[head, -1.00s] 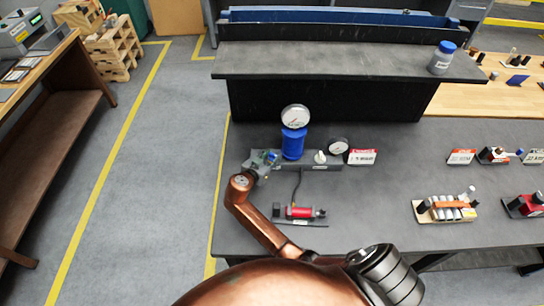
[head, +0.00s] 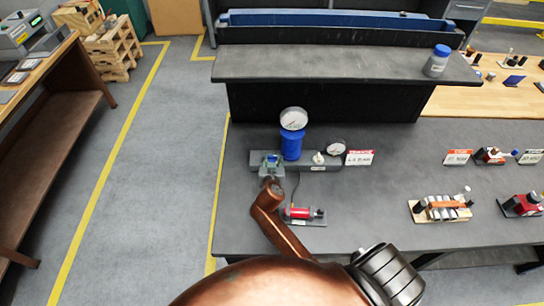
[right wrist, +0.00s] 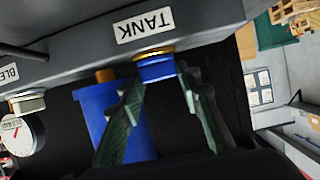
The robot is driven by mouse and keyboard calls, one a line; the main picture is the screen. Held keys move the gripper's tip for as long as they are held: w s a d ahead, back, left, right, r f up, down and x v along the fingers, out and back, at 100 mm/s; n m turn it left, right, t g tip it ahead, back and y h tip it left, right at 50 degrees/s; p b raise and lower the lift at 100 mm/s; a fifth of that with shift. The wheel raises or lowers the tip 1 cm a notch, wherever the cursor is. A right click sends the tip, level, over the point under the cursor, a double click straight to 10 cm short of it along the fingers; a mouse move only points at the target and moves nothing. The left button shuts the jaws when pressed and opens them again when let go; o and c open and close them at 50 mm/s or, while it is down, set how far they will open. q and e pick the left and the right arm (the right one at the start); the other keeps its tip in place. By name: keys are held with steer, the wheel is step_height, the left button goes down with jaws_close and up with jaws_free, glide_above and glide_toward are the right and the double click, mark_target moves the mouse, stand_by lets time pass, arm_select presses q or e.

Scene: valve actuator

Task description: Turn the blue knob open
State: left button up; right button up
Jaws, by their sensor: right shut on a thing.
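The blue knob (right wrist: 157,70) sits on a brass collar below the TANK label (right wrist: 145,25) in the right wrist view. The fingertips of my right gripper (right wrist: 161,82) are on both sides of it and shut on it. In the head view my right gripper (head: 271,162) is at the left end of the grey manifold bar (head: 325,167) and largely hides the knob. A blue cylinder (head: 291,146) with a round gauge (head: 293,119) on top stands just right of the gripper. My left gripper is not in view.
A smaller gauge (head: 336,148), a pale knob (head: 318,158) and a red-topped sign (head: 359,157) are farther right. A red device (head: 303,213) lies in front, close to my right arm. A dark raised shelf (head: 340,62) stands behind. The bench between manifold and right-hand devices is clear.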

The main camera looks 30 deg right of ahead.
steer(key=shift+f, duration=0.1)
steer(key=o, duration=1.2)
steer(key=shift+c, duration=0.2)
steer(key=shift+s, duration=0.1)
steer(key=v, duration=0.8)
